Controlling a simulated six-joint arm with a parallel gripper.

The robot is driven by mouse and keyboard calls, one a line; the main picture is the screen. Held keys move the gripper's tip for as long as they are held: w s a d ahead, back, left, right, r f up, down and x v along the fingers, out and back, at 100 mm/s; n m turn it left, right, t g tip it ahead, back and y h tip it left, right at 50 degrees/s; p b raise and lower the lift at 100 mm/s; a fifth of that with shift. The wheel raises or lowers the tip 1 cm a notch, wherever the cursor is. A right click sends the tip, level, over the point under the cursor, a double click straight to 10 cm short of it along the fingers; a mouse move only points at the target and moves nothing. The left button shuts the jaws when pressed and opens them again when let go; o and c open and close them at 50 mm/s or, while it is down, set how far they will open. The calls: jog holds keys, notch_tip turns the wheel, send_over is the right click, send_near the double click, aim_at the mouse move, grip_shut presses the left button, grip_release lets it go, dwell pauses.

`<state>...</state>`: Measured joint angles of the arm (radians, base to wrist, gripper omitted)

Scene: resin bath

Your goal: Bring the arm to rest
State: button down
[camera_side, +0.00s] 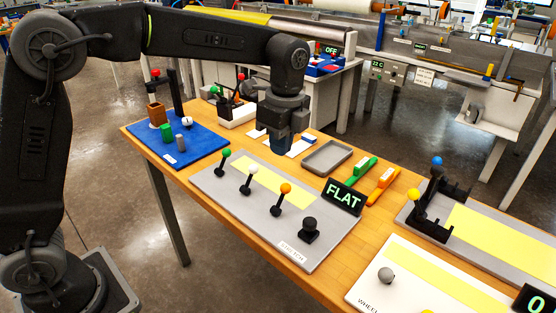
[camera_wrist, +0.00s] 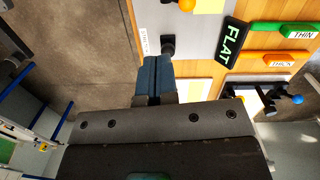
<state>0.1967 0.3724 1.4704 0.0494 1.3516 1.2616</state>
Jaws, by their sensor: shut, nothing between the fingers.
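My gripper (camera_side: 282,146) points down above the wooden table in the side view, over the area behind the grey lever panel (camera_side: 262,222). Its blue fingers are together with nothing between them. In the wrist view the shut fingers (camera_wrist: 153,78) show at the centre, with a black knob (camera_wrist: 168,46) beyond them. The gripper appears apart from the things on the table.
The panel carries several levers with coloured balls and a FLAT display (camera_side: 342,197). A blue board (camera_side: 205,147) with small blocks lies left. A grey tray (camera_side: 327,157), green bar (camera_side: 361,172) and orange bar (camera_side: 382,187) lie right of my gripper.

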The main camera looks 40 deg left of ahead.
jog(key=s+a+r+n+t, duration=0.1)
jog(key=s+a+r+n, duration=0.15)
jog(key=s+n, duration=0.2)
jog(key=s+a+r+n+t, duration=0.2)
jog(key=s+r+n, duration=0.1)
jog(key=s, duration=0.3)
jog(key=s+a+f+n+t, duration=0.1)
jog(key=s+f+n, duration=0.1)
jog(key=s+n, duration=0.2)
jog(key=s+a+f+n+t, duration=0.1)
jog(key=s+a+n+t, duration=0.1)
jog(key=s+n, duration=0.3)
jog(key=s, duration=0.3)
jog(key=shift+s+a+f+h, duration=0.15)
jog(key=shift+f+h, duration=0.15)
jog(key=shift+f, duration=0.05)
